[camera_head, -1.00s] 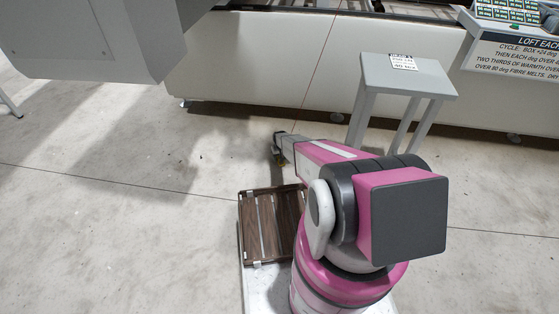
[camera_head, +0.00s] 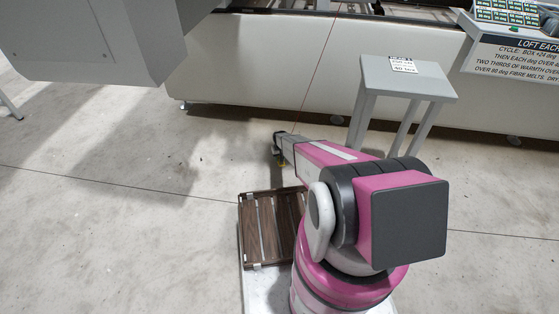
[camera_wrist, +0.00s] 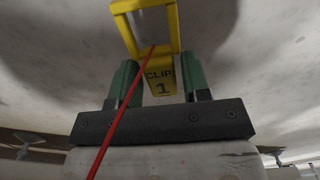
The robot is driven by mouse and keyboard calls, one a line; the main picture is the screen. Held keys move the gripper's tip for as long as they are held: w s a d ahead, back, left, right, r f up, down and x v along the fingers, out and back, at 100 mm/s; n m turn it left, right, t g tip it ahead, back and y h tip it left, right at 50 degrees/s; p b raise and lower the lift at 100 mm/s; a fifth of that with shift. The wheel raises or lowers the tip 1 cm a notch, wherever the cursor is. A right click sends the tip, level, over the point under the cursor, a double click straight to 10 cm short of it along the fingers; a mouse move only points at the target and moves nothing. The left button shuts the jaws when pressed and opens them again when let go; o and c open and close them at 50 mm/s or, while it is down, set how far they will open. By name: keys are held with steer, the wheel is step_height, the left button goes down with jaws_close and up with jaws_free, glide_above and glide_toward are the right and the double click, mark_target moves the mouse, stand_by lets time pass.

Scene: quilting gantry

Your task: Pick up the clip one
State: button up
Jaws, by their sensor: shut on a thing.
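Clip one (camera_wrist: 160,76) is a yellow piece with an open rectangular frame at one end and the label "CLIP 1" on its body. In the wrist view it stands between the two green fingers of my gripper (camera_wrist: 160,82), which is shut on it. A thin red line crosses the clip's frame in that view.
A grey stand (camera_head: 408,76) with a paper label is right of my gripper. A long white machine (camera_head: 250,75) runs behind. A brown slatted tray (camera_head: 252,230) lies beside my arm's base. A sign panel (camera_head: 515,55) is at far right. The floor left of my gripper is clear.

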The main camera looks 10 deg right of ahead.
steer(key=r, duration=0.2)
steer(key=shift+s+a+r, duration=0.15)
steer(key=shift+s+r, duration=0.15)
steer(key=shift+r, duration=0.05)
steer(key=s+a+r, duration=0.6)
steer(key=s+a, duration=0.1)
steer(key=s, duration=0.1)
steer(key=shift+s+r, duration=0.2)
